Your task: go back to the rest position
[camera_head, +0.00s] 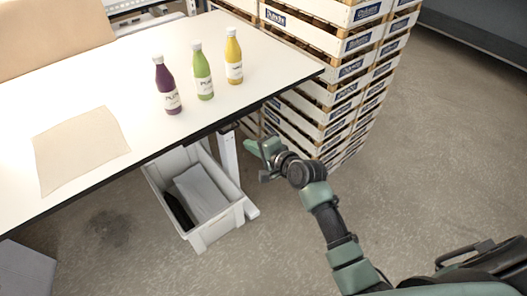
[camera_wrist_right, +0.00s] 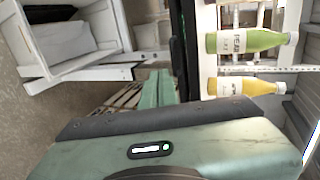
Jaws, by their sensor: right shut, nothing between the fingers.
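My right gripper (camera_head: 257,149) is shut and empty, held past the table's edge, in front of the stacked crates. Its green fingers (camera_wrist_right: 157,90) also show in the right wrist view, close together. My left gripper is in neither view. On the white table (camera_head: 110,75) stand a purple bottle (camera_head: 167,88), a green bottle (camera_head: 202,73) and a yellow bottle (camera_head: 234,58), all upright and apart from the gripper. The green bottle (camera_wrist_right: 245,41) and yellow bottle (camera_wrist_right: 245,86) also show in the right wrist view.
A tall stack of white crates (camera_head: 340,75) stands close behind my right gripper. A grey bin (camera_head: 220,222) with things in it sits on the floor under the table edge. A brown sheet (camera_head: 80,148) lies on the table. The floor at the right is clear.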

